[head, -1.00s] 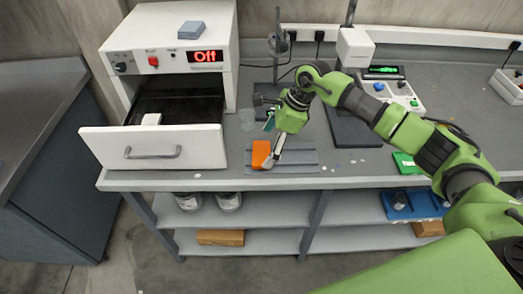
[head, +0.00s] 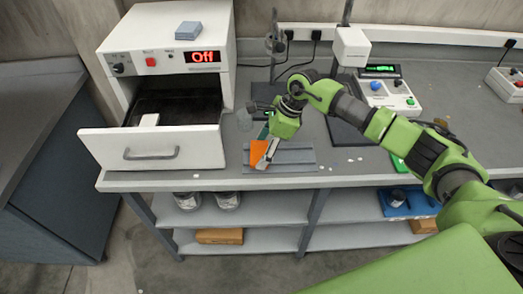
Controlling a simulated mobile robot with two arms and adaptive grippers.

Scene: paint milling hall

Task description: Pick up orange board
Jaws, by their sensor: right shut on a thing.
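The orange board (head: 257,152) is at the left part of a grey ridged rack (head: 297,158) on the bench, close to the front edge. My right gripper (head: 266,158) is over the rack, pointing down, with its fingers shut on the orange board at its right side. The board's lower edge is near the rack; I cannot tell whether it still touches it. My left gripper is not in view.
A white oven (head: 150,75) with its drawer (head: 150,148) pulled out stands left of the rack. A scale-like device (head: 388,92) and a stand are further back right. Small pale bits lie on the bench.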

